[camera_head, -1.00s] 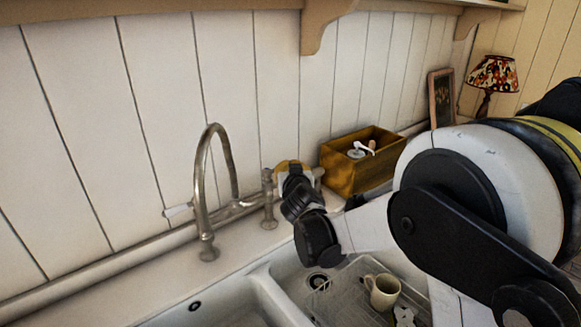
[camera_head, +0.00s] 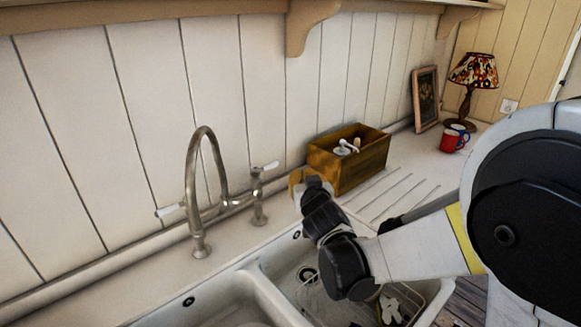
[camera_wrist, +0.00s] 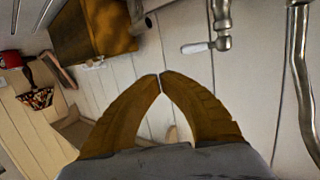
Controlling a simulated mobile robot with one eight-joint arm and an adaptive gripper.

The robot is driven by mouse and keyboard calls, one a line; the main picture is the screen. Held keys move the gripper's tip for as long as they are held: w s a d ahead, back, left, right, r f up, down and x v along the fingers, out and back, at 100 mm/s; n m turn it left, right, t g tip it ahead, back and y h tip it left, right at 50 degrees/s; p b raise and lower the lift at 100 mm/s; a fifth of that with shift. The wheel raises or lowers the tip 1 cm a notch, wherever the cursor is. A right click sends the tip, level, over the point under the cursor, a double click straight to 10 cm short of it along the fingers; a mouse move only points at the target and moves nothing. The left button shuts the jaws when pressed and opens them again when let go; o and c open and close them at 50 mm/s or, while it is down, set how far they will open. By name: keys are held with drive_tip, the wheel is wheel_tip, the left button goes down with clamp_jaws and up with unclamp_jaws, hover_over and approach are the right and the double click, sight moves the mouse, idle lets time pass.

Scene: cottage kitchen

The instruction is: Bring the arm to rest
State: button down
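My gripper (camera_head: 297,184) is above the back edge of the sink, between the tap and the wooden box in the head view. Its dark wrist and my white arm reach in from the right. In the wrist view, the two ochre fingers of my gripper (camera_wrist: 160,77) meet at their tips, with nothing held between them. Pale wall boards show through the gap lower between the fingers.
The tap (camera_head: 198,190) stands left of my gripper, and a tap handle (camera_head: 258,195) is close by. The wooden box (camera_head: 350,160) is just right. A double sink (camera_head: 255,290) lies below. A red mug (camera_head: 450,142), blue mug (camera_head: 461,130), lamp (camera_head: 472,75) and frame (camera_head: 425,98) stand farther right.

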drive_tip(key=s+d+r+m+g+h, duration=0.1)
drive_tip(key=s+d+m+g+h, duration=0.2)
drive_tip(key=s+d, duration=1.05)
drive_tip(key=s+d+f+g, duration=0.1)
drive_tip(key=s+f+g, duration=0.1)
drive_tip(key=s, duration=0.7)
drive_tip(key=s+d+f+n+g, duration=0.1)
drive_tip(key=s+f+g, duration=0.2)
drive_tip(key=s, duration=0.7)
drive_tip(key=shift+s+d+y+b, duration=0.15)
drive_tip(key=shift+s+y+b, duration=0.1)
drive_tip(key=shift+y+b, duration=0.15)
